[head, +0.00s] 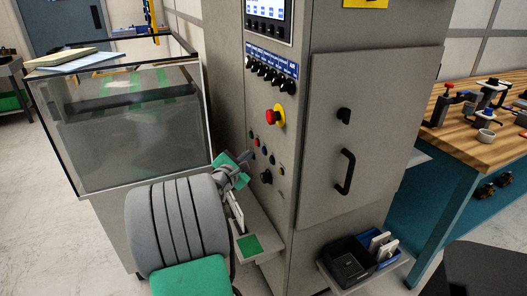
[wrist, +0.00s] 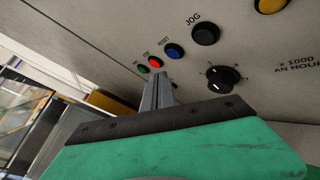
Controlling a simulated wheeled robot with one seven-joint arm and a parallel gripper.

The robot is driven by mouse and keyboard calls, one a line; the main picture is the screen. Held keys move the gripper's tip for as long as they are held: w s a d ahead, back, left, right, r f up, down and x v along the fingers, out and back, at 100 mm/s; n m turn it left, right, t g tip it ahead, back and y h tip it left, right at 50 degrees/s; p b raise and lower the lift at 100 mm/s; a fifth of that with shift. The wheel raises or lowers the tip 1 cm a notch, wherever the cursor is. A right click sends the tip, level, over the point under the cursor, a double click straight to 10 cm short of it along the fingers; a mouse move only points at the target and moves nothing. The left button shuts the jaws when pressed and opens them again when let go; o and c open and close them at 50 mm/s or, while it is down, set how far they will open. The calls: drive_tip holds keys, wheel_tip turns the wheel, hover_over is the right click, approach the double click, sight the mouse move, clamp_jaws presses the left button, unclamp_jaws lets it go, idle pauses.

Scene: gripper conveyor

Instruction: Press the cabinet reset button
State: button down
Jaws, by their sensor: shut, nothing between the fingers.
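The grey cabinet (head: 292,150) carries a column of small buttons. In the wrist view a green button (wrist: 143,69), a red button (wrist: 155,62), a blue button (wrist: 175,51) and a black button (wrist: 206,33) labelled JOG run up to the right. The blue button's small label seems to read RESET, but it is hard to make out. My gripper (wrist: 157,78) is shut and empty, its fingertips just below the red and blue buttons. I cannot tell whether they touch the panel. In the head view my gripper (head: 246,158) is beside the button column.
A black knob (wrist: 223,78) and a yellow button (wrist: 271,4) are right of the fingers. A red emergency stop (head: 273,117) sits higher on the cabinet. A glass-sided enclosure (head: 130,130) stands left. A wooden workbench (head: 480,145) and small bins (head: 347,265) are right.

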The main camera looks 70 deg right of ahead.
drive_tip(key=shift+w+a, duration=1.15)
drive_tip(key=shift+w, duration=0.1)
